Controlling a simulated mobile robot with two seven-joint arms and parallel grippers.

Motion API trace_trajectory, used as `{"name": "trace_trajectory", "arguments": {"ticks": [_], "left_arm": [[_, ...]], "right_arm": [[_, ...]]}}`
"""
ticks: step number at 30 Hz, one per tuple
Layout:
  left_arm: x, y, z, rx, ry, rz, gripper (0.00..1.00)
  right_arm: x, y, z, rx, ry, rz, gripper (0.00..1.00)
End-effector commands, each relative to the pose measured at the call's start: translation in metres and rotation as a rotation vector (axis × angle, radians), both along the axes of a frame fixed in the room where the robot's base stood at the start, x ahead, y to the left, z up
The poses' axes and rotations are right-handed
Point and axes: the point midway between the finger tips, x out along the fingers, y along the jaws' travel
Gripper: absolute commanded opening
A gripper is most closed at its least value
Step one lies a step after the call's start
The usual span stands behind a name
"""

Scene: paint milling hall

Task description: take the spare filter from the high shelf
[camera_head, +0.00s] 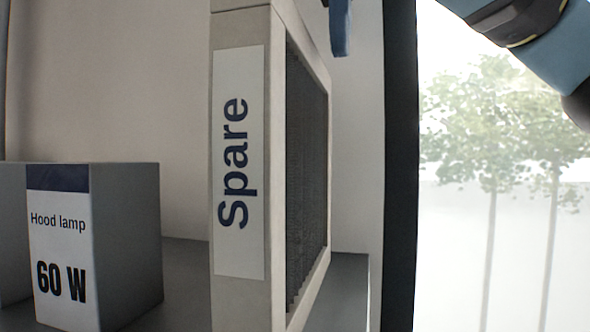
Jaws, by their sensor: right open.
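The spare filter (238,170) stands upright on the shelf (340,290). It has a pale frame, a white label reading "Spare" and a dark pleated face turned right. Part of my right gripper (339,25) shows at the top edge, just right of the filter's upper part, as a blue finger pointing down. The gripper is open, and most of it is cut off by the frame. I cannot tell whether the finger touches the filter. My left gripper is not in view.
A grey box (60,245) labelled "Hood lamp 60 W" stands left of the filter, with a gap between them. Another grey box (12,235) is partly visible at the left edge. A dark upright post (400,170) stands right of the filter, before a bright background with trees (500,120).

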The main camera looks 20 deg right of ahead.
Motion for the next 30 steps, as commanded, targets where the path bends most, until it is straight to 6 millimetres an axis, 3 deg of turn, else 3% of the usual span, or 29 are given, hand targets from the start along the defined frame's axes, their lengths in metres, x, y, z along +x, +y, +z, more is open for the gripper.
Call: {"name": "trace_trajectory", "arguments": {"ticks": [6, 14, 15, 23, 30], "left_arm": [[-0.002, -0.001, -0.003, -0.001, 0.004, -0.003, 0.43], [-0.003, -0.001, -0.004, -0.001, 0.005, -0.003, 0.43], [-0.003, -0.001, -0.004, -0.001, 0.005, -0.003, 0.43], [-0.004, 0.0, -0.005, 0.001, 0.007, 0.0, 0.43], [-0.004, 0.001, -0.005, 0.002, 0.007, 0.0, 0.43]], "right_arm": [[-0.001, -0.001, -0.028, 0.0, 0.001, 0.0, 0.62], [-0.001, 0.0, -0.032, 0.0, 0.0, -0.001, 0.62], [-0.001, 0.0, -0.032, 0.0, 0.0, -0.001, 0.59], [-0.001, 0.0, -0.032, 0.001, 0.001, -0.001, 0.0], [-0.001, 0.0, -0.031, 0.001, 0.001, -0.001, 0.0]]}}
